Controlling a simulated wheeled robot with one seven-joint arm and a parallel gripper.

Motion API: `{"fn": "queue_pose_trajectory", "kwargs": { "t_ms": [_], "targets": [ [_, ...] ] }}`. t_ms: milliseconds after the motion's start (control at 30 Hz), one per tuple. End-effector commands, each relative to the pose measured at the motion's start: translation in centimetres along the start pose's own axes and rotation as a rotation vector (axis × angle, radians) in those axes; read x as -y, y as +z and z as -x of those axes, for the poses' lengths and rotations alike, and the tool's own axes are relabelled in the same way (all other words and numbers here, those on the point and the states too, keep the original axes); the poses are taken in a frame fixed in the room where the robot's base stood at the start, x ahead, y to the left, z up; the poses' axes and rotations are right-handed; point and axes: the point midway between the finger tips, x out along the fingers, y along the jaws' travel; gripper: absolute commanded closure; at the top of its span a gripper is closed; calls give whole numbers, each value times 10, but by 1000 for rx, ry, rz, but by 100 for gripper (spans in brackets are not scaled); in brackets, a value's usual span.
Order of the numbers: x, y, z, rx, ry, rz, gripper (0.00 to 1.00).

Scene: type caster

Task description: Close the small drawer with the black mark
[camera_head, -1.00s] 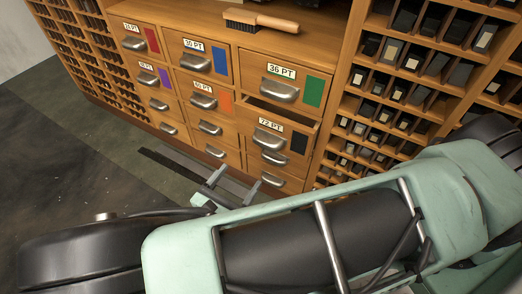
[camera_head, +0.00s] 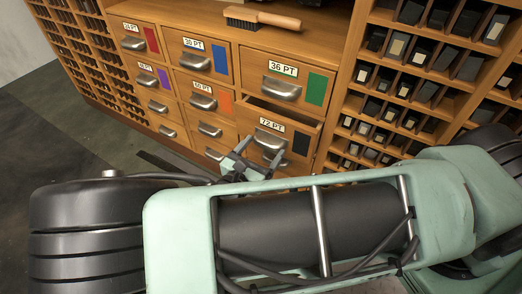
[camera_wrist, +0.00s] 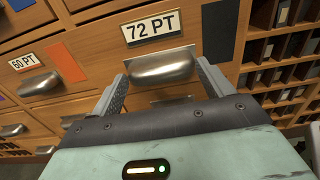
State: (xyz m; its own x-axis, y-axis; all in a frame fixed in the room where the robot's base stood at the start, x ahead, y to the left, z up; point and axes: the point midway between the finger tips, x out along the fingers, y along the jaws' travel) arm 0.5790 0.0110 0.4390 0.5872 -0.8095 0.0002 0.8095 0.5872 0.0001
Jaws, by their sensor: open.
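The small drawer labelled 72 PT (camera_head: 258,121), with a black mark (camera_head: 300,143) on its front, stands partly pulled out. A dark gap shows above its front. Its metal cup handle (camera_head: 267,139) is also near the middle of the wrist view (camera_wrist: 160,67), below the 72 PT label; the black mark (camera_wrist: 221,24) shows to the right. My gripper (camera_head: 261,151) is open and empty in front of this drawer. In the wrist view its two fingers (camera_wrist: 163,80) lie to the left and right of the handle. I cannot tell whether they touch the drawer.
The 36 PT drawer (camera_head: 243,65) with a green mark is above. The 60 PT drawer (camera_head: 180,81) with an orange mark is to the left. A brush (camera_head: 262,20) lies on the cabinet top. Open pigeonholes (camera_head: 400,90) stand to the right. Floor (camera_head: 60,150) shows at left.

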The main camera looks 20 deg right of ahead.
Motion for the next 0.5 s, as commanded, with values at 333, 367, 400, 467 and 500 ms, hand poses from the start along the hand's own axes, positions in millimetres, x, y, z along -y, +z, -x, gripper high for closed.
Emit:
{"fn": "queue_pose_trajectory", "kwargs": {
  "t_ms": [333,367,400,467,500],
  "targets": [
    [0,1,-3,1,-1,0,77],
    [0,1,-5,1,-1,0,77],
    [0,2,-10,2,-2,1,77],
    [0,3,-20,3,-2,0,77],
    [0,4,-27,3,-2,1,77]
  ]
}}
